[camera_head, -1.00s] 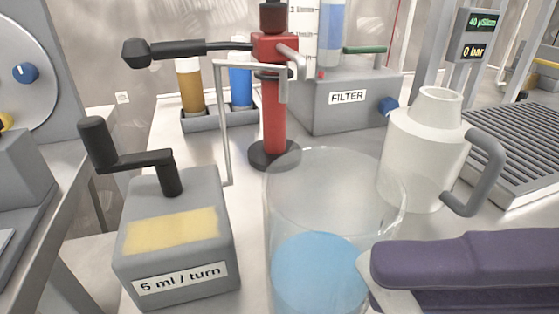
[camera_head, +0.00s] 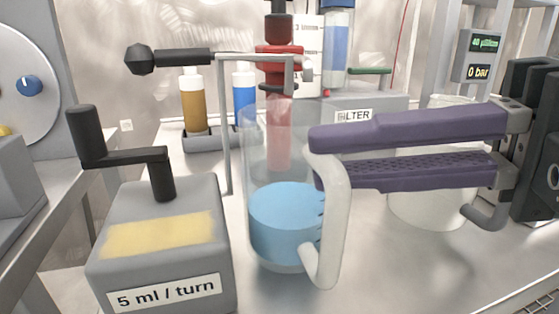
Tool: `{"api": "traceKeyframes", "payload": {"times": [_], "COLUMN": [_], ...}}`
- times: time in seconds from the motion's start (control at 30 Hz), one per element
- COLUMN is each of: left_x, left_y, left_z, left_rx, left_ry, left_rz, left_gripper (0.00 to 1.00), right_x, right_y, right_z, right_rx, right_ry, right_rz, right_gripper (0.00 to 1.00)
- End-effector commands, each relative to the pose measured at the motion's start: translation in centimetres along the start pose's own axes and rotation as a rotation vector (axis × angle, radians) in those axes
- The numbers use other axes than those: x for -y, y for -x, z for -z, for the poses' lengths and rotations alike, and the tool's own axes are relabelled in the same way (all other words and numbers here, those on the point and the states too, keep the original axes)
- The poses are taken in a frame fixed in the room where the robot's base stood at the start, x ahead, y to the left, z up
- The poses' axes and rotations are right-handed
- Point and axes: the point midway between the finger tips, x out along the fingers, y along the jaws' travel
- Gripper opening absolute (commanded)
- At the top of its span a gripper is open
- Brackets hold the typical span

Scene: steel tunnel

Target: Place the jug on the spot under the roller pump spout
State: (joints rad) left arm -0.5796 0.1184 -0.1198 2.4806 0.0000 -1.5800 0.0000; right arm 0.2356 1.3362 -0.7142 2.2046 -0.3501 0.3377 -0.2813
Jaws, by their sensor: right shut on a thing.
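The clear jug (camera_head: 285,222) holds blue liquid and has a white handle (camera_head: 333,225). It looks upright, right of the roller pump (camera_head: 160,245), a grey box with a black crank and a "5 ml / turn" label. The pump's bent grey spout (camera_head: 290,75) ends above the jug's opening in the picture; I cannot tell the depth between them. My right gripper (camera_head: 322,162), with purple fingers, comes from the right and is shut on the jug's handle. I cannot tell whether the jug's base touches the bench. The spot under the spout is not visible. My left gripper is out of view.
A white jug (camera_head: 420,208) with a grey handle stands behind my right gripper, partly hidden. A red hand pump (camera_head: 279,60) with a black lever and the grey filter box (camera_head: 392,105) stand behind. Brown and blue bottles sit in a rack. The bench front right is clear.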

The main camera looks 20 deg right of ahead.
Motion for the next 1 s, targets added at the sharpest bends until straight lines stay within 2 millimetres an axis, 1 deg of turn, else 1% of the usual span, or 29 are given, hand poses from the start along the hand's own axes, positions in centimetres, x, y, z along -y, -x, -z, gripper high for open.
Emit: {"api": "traceKeyframes", "payload": {"times": [0.07, 0.1, 0.13, 0.2, 0.47, 0.6, 0.63, 0.7, 0.9, 1.0], "left_x": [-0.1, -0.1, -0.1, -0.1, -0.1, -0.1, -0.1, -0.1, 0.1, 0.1], "left_y": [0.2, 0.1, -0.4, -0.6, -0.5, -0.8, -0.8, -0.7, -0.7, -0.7], "left_z": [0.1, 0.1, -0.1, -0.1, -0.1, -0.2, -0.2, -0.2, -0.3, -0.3], "left_rx": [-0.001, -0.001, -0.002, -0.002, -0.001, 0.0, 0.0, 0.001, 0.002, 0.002], "left_ry": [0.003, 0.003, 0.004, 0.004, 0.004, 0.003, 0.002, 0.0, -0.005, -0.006], "left_rz": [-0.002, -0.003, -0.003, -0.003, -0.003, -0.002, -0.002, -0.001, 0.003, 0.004], "left_gripper": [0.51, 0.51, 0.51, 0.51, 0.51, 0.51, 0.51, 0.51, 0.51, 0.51], "right_x": [-0.3, 0.0, 1.0, 1.5, 1.5, 1.9, 1.9, 1.8, 1.8, 1.8], "right_y": [-0.4, -0.5, -0.6, -0.7, -0.7, -0.7, -0.7, -0.7, -0.7, -0.7], "right_z": [-0.6, -0.7, -0.5, -0.4, -0.4, -0.4, -0.4, -0.4, -0.4, -0.4], "right_rx": [-0.002, -0.004, -0.005, -0.005, -0.005, -0.004, -0.004, -0.004, -0.004, -0.004], "right_ry": [0.004, 0.003, -0.002, -0.003, 0.0, 0.0, -0.001, 0.0, 0.0, 0.0], "right_rz": [-0.001, 0.001, 0.002, 0.003, 0.003, 0.003, 0.003, 0.004, 0.004, 0.004], "right_gripper": [0.0, 0.0, 0.0, 0.0, 0.0, 0.0, 0.17, 0.25, 0.46, 0.46]}}
